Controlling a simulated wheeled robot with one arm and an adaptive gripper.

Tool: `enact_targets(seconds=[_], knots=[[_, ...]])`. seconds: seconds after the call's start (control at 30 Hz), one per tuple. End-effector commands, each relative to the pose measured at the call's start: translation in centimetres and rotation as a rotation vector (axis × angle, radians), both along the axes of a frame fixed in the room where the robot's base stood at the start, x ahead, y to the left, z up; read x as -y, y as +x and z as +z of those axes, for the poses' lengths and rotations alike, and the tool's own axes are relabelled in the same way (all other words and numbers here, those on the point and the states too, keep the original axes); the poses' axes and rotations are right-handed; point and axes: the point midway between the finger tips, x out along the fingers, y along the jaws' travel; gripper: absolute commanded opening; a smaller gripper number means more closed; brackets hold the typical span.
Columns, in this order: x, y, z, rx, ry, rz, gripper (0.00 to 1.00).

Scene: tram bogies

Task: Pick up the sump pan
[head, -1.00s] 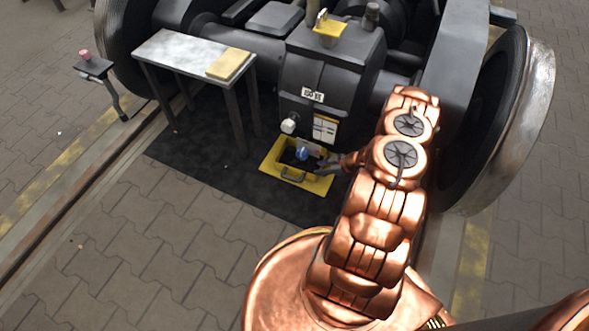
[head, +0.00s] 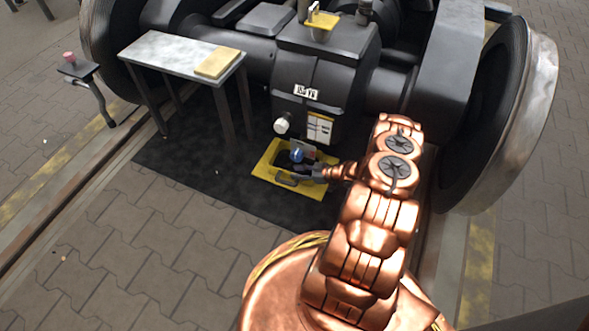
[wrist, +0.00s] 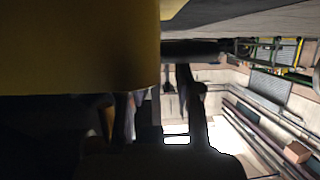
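The sump pan (head: 322,190) is a shallow yellow tray with a dark inside. It lies on a black mat below the front of the dark gear housing. A dark handle (head: 287,182) shows at its near side, and a blue round thing (head: 297,155) shows over its middle. My gripper (head: 302,172) reaches in from the right, low at the pan's near side by the handle. In the wrist view a large yellow surface (wrist: 80,45) fills the upper left, close to my dark fingers (wrist: 158,100). The fingers are in shadow, and whether they grip the handle is unclear.
The gear housing (head: 318,70) stands behind the pan. A grey table (head: 165,50) with a yellow pad (head: 214,62) is to the left. A large wheel (head: 510,120) is at the right. A small stand (head: 78,70) is far left. The paved floor at front left is clear.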

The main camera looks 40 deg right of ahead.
Motion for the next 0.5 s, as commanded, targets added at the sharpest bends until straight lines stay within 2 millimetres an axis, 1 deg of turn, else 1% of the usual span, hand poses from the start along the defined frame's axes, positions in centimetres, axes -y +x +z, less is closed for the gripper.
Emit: enact_targets(seconds=[0.03, 0.17, 0.43, 0.47, 0.5], knots=[[-0.4, 0.5, -0.5, 0.001, 0.000, 0.000, 0.33], [-1.0, 1.4, -0.8, 0.001, 0.000, -0.001, 0.33], [-1.1, 1.6, -0.8, 0.000, 0.000, -0.002, 0.33], [-1.1, 1.6, -0.8, 0.000, 0.000, -0.002, 0.32], [-1.1, 1.6, -0.8, 0.000, 0.000, -0.002, 0.28]])
